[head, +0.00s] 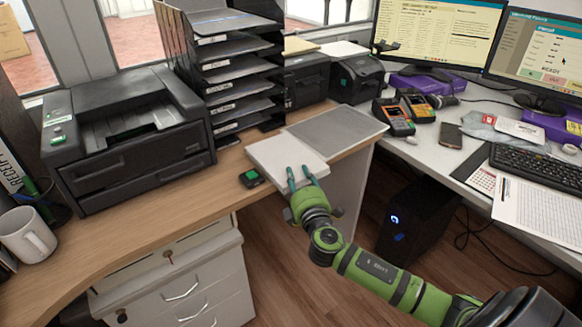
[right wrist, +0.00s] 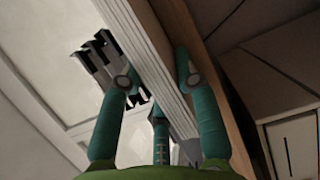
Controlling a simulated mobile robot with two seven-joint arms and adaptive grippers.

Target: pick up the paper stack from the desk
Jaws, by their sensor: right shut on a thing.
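The paper stack (head: 278,160) is a thick white block at the front edge of the wooden desk (head: 130,232), near its right end. My right gripper (head: 302,177) reaches it from the front right and is shut on its near edge. In the right wrist view the layered edge of the paper stack (right wrist: 158,62) runs between the teal fingers of my right gripper (right wrist: 150,75). The wooden desk edge (right wrist: 215,75) shows close beside the stack; I cannot tell whether the stack is clear of the desk. My left gripper is not in view.
A grey flat pad (head: 340,128) lies just behind the stack. A small black device with a green top (head: 251,178) sits left of it. A black tray tower (head: 225,65) and a printer (head: 125,140) stand behind. A white mug (head: 28,235) is far left.

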